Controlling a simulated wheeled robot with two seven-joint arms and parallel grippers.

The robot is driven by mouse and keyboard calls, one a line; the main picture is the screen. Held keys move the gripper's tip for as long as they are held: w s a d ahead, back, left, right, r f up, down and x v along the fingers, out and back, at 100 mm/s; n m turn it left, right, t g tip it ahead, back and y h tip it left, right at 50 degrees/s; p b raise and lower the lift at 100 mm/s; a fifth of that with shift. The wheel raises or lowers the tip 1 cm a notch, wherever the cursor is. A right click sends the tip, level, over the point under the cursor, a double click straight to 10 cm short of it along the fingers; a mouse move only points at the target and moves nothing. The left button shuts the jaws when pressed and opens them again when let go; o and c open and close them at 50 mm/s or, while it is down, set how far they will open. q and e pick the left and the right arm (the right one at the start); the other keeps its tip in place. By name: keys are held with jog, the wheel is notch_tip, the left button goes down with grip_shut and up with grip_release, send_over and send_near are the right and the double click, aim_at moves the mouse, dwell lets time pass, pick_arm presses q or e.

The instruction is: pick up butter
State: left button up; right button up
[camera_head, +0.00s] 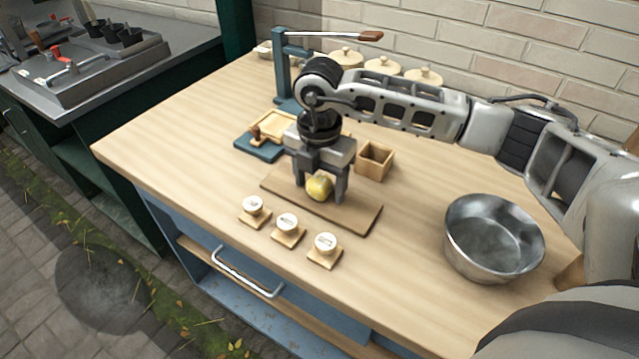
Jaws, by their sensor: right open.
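A small rounded yellow lump, which looks like the butter (319,187), sits on a flat wooden board (356,219) on the table. My right gripper (320,190) points down over it with its fingers open, one on each side of the lump. I cannot tell whether the fingers touch it. The upper part of the lump is partly hidden by the gripper. My left gripper is not in view.
Several small round white-topped pieces on wooden squares (289,236) line the front edge. A metal bowl (493,238) stands at right. A small wooden box (375,161) and a blue lever press (288,75) stand behind. The table's left part is clear.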

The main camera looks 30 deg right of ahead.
jog(key=c, duration=1.1)
jog(key=shift+o, duration=0.2)
jog(key=shift+r, duration=0.1)
